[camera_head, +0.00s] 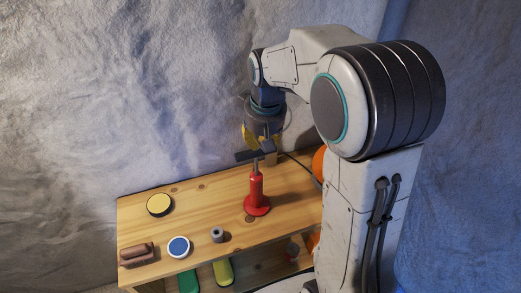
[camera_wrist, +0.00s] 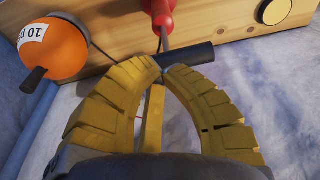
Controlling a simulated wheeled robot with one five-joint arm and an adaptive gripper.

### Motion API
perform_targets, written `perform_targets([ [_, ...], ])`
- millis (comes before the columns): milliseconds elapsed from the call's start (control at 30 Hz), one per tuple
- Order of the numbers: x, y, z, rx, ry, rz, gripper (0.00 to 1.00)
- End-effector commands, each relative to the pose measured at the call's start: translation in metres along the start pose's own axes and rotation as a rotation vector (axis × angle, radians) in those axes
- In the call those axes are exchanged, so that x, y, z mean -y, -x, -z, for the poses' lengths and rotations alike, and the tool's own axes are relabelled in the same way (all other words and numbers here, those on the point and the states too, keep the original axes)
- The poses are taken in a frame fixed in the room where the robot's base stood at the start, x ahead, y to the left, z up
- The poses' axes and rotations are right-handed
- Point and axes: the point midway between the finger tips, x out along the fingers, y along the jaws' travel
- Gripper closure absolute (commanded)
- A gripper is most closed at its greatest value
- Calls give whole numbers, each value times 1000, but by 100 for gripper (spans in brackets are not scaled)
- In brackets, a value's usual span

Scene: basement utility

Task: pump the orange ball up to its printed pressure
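The red hand pump (camera_head: 257,190) stands upright on the wooden bench. Its dark crossbar handle (camera_head: 245,157) is up, on a thin rod. My gripper (camera_head: 262,144) points down just above the handle. In the wrist view the yellow fingers (camera_wrist: 166,68) are apart, with a narrow gap at the tips. The handle (camera_wrist: 195,55) lies just beyond the tips, its left part hidden; contact cannot be told. The orange ball (camera_head: 318,163) is mostly hidden behind my arm. In the wrist view the ball (camera_wrist: 58,52) shows a white label, partly readable as "10 p", and a dark piece at its side.
On the bench are a yellow-topped disc (camera_head: 159,204), a blue-and-white round tin (camera_head: 179,246), a brown brush-like block (camera_head: 137,255) and a small grey cylinder (camera_head: 217,234). Green (camera_head: 188,282) and yellow (camera_head: 223,271) items sit below. A rough wall stands behind.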

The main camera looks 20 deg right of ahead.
Motion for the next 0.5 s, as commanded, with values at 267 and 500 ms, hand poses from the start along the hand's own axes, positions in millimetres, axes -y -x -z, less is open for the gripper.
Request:
perform_targets([
  [267,0,41,1,-3,0,0,100],
  [500,0,56,0,-1,0,0,100],
])
